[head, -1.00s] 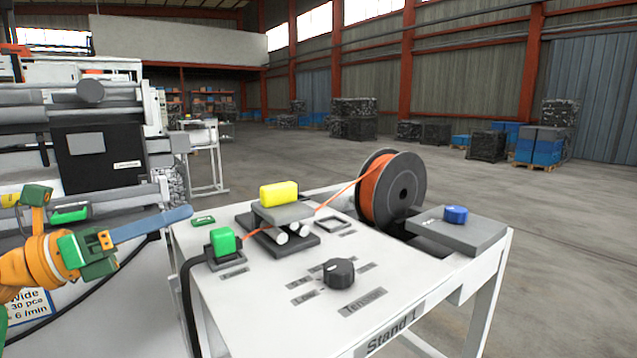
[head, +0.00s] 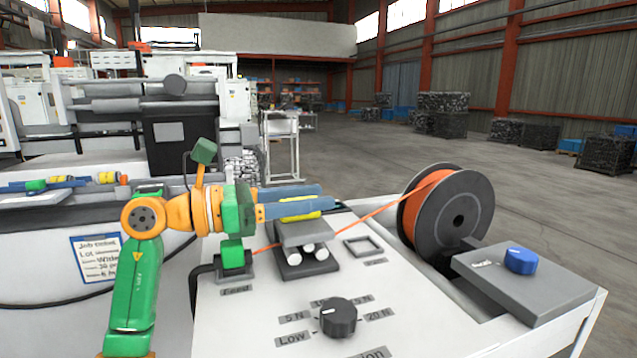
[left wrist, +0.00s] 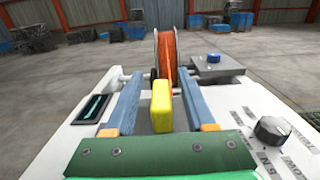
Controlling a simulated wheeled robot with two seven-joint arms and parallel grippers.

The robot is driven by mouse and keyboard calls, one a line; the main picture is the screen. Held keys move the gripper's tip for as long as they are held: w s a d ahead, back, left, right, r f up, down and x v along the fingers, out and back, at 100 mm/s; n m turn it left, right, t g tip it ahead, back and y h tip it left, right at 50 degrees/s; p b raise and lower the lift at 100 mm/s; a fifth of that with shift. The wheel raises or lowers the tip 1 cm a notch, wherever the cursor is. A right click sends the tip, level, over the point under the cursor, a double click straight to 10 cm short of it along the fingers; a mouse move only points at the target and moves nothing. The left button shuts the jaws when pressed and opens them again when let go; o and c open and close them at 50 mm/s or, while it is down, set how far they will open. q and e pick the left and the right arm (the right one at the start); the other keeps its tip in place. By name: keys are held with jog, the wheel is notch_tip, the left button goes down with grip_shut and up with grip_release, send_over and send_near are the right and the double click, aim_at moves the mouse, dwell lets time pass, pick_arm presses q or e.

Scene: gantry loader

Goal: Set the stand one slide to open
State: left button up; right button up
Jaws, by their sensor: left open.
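The yellow block (head: 301,217) sits on top of the grey roller unit (head: 306,236) on the white stand (head: 235,325). I take this block as the slide's handle; its setting cannot be read. My left gripper (head: 323,197) is open, its blue fingers pointing right over the unit and partly hiding the block. In the left wrist view, the block (left wrist: 161,107) lies between the two spread fingers (left wrist: 158,85), with gaps on both sides. My right gripper is not in view.
An orange cord runs from the roller unit to the reel (head: 452,213). A black knob (head: 338,318) stands in front, a blue knob (head: 520,260) on a grey box at right. A green button (head: 233,254) is below my gripper. A dark slotted panel (left wrist: 92,108) lies left in the wrist view.

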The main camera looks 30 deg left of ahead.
pick_arm(q)
jog(key=shift+x, duration=1.15)
jog(key=shift+s+a+f, duration=0.1)
jog(key=shift+s+a, duration=0.05)
jog(key=shift+s, duration=0.15)
grip_shut()
